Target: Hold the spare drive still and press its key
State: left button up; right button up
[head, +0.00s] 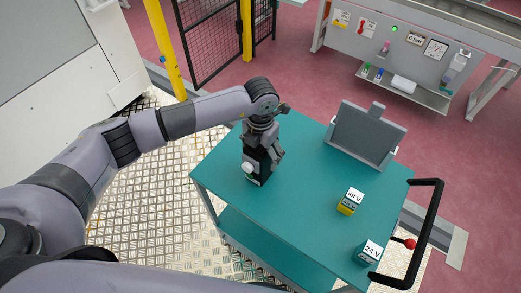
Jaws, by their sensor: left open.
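My left gripper (257,174) points down over the left part of the teal cart top (290,190). It is open; its fingertips are small and dark here. A small pale rounded part (248,169) shows beside the fingers; I cannot tell whether it belongs to the gripper or to a thing at it. A yellow block with a white "48 V" label (346,207) stands on the cart, right of the gripper and apart from it. A dark green block labelled "24 V" (367,252) stands near the front right corner. I cannot tell which thing is the spare drive, and no key is discernible.
A grey upright panel in a stand (366,134) is at the cart's back right. A black handle (428,230) rises at the right edge, with a red knob (409,243) beside it. The cart's middle is clear. A grey bench (400,50) stands behind, a mesh fence (210,40) back left.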

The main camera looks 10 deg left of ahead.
pick_arm(q)
jog(key=shift+f, duration=0.3)
jog(key=shift+c, duration=0.3)
jog(key=c, duration=1.8)
dwell(1.8)
